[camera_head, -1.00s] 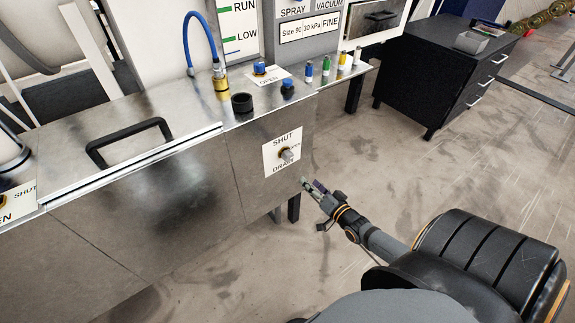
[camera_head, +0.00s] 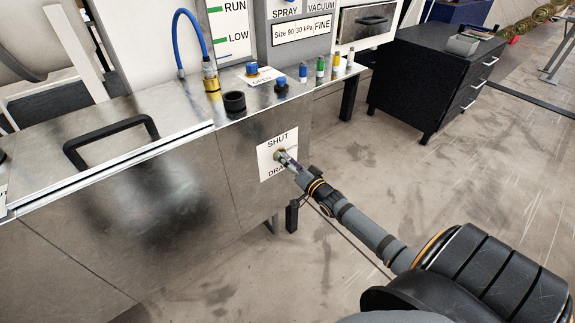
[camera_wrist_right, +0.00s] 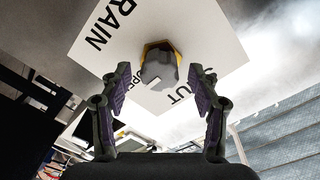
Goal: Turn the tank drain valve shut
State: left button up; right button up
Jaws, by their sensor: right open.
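The drain valve sits on a white label marked SHUT and DRAIN (camera_head: 266,165) on the front of the metal tank (camera_head: 180,185). In the right wrist view the valve's grey knob (camera_wrist_right: 158,68) with a yellow-orange collar stands between and beyond the fingertips. My right gripper (camera_head: 287,159) is at the valve, and in the head view it covers most of the knob. In the wrist view my right gripper (camera_wrist_right: 163,85) is open, with a finger on each side of the knob. I cannot tell whether either finger touches it. My left gripper is out of view.
A black handle (camera_head: 110,143) is on the lid. A black drawer cabinet (camera_head: 430,80) stands at the back right. The floor between is clear.

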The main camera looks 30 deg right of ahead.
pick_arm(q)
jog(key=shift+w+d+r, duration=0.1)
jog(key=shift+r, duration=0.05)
pick_arm(e)
jog(key=shift+w, duration=0.15)
jog(key=shift+c, duration=0.2)
jog(key=c, duration=1.1)
jog(key=shift+n, duration=0.4)
jog(key=shift+c, duration=0.2)
pick_arm(q)
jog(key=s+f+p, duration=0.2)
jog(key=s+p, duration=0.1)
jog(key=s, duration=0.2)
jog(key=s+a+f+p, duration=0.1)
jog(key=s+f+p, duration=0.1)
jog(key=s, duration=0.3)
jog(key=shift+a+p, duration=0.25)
jog(key=shift+p, duration=0.25)
pick_arm(e)
jog(key=n, duration=1.7)
jog(key=shift+a+f+y, duration=0.1)
jog(key=shift+a+y, duration=0.1)
jog(key=shift+y, duration=0.1)
jog(key=shift+n, duration=0.4)
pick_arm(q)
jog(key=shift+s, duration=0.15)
